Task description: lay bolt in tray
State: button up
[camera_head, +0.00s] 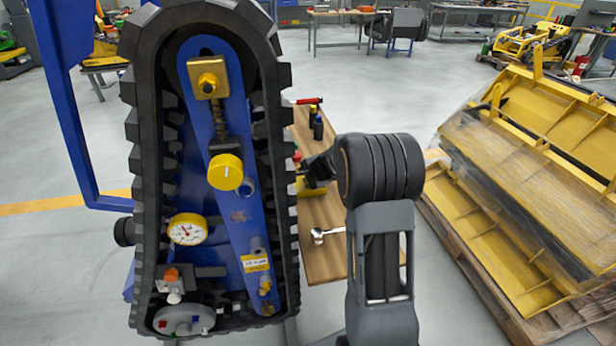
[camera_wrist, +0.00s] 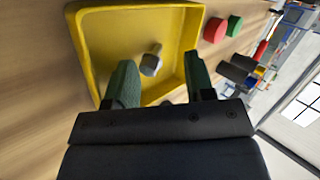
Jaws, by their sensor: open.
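The yellow tray (camera_wrist: 88,60) fills the upper part of the wrist view; in the head view a bit of the tray (camera_head: 308,192) shows beside my arm. A grey bolt (camera_wrist: 151,61) with a hex head is inside the tray, apart from its walls. My gripper (camera_wrist: 160,80) is open at the tray, its two green-grey fingers on either side of the bolt's line with clear gaps. Nothing is held between them. In the head view my gripper (camera_head: 314,172) is dark and small, and the bolt cannot be made out there.
The wooden bench (camera_head: 322,262) carries a ratchet (camera_head: 324,235) in front and a dark bottle (camera_head: 318,127) farther back. The large tracked carrier (camera_head: 222,130) stands close on the left.

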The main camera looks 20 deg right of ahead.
jog(key=p+v, duration=0.2)
jog(key=v, duration=1.1)
jog(key=shift+s+r, duration=0.25)
jog(key=shift+r, duration=0.05)
jog(key=shift+d, duration=0.1)
